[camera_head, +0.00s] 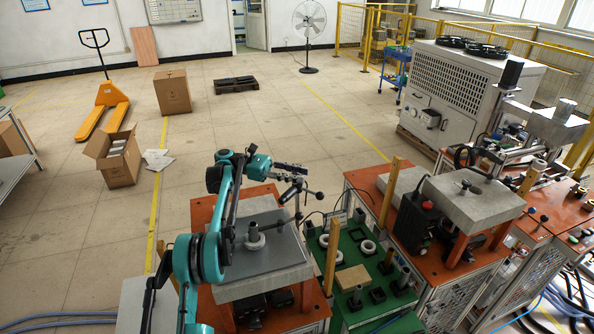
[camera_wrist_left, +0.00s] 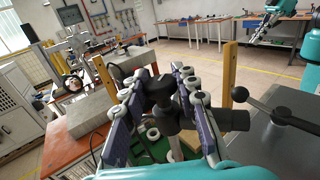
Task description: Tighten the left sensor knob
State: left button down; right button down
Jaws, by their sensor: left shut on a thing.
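The sensor knob (camera_wrist_left: 160,92), a dark grey piece with a rounded top, sits between the fingers of my left gripper (camera_wrist_left: 158,100) in the left wrist view. The fingers are shut on it, one pad on each side. In the head view my left gripper (camera_head: 291,172) is at the end of the teal arm, above the back right of the grey plate. The knob is too small there to make out clearly. A teal arm with a small dark gripper (camera_wrist_left: 256,34), seemingly my right, shows at the upper right of the wrist view; its jaws are unclear.
A black ball-ended lever (camera_wrist_left: 265,108) stands close right of my left gripper. The grey plate (camera_head: 285,262) carries a metal post (camera_head: 255,238). Orange tables carry a second grey block (camera_head: 470,205).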

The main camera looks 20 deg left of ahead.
pick_arm(q)
jog(key=shift+m+g, duration=0.3)
jog(key=shift+g, duration=0.1)
jog(key=c, duration=1.2)
grip_release()
jog(key=shift+o, duration=0.2)
